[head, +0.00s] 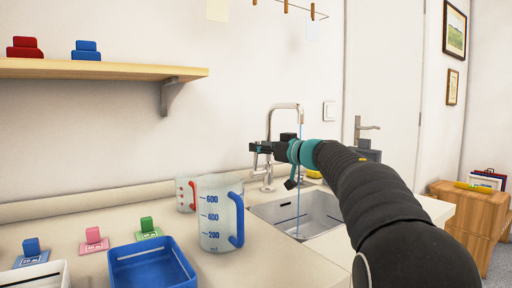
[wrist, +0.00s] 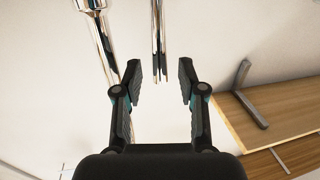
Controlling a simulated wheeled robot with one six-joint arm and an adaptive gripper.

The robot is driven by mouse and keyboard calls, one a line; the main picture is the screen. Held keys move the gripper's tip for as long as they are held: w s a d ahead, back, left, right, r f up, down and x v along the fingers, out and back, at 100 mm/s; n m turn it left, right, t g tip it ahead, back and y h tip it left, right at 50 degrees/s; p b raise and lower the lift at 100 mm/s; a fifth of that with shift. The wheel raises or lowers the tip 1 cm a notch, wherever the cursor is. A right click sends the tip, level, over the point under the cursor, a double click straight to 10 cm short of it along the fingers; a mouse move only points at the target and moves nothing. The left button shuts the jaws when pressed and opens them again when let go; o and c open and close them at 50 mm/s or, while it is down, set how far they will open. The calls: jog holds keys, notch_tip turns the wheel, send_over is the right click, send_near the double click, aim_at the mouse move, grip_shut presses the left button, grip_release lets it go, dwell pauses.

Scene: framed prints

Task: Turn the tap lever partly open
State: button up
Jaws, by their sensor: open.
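The chrome tap (head: 284,106) stands behind the sink, its curved spout over the basin. A thin blue line like a water stream hangs below the spout. My gripper (head: 258,150) is in front of the tap's neck and hides part of it. Chrome parts at the tap's base show just below the gripper; I cannot make out the lever there. A narrow chrome bar (wrist: 158,35), possibly the lever, points toward the gap from above. The tap also shows at upper left (wrist: 96,8).
The sink (head: 272,208) is set in the counter. A measuring jug (head: 214,222) with a blue handle and a smaller cup (head: 183,194) stand left of it. A blue tray (head: 150,268) is at front left. A wooden shelf (head: 110,70) hangs above.

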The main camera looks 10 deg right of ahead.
jog(key=shift+x, duration=1.3)
jog(key=shift+c, duration=0.2)
grip_shut()
